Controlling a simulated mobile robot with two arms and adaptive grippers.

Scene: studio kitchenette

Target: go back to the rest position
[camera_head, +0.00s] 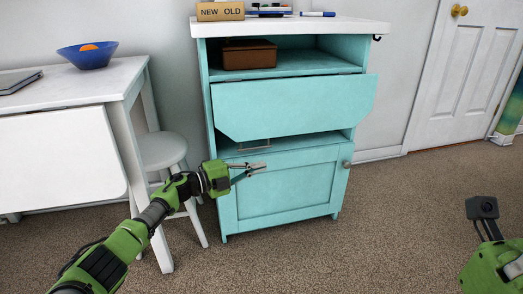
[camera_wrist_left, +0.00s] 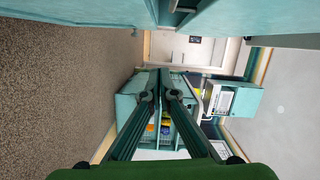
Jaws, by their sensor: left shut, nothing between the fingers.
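My left gripper (camera_head: 257,169) is in front of the turquoise cabinet (camera_head: 285,190), near the top of its lower door. Its fingers point to the right and are shut with nothing between them. In the left wrist view, the two dark fingers of my left gripper (camera_wrist_left: 163,75) come together at the tips. Part of my right arm shows at the lower right edge of the head view. I cannot make out whether its gripper is open or shut.
The cabinet's turquoise flap panel (camera_head: 290,105) slopes outward below a shelf with a brown box (camera_head: 249,54). A white stool (camera_head: 163,150) and a white table (camera_head: 75,88) with a blue bowl (camera_head: 87,57) stand left. Carpet at the right is clear.

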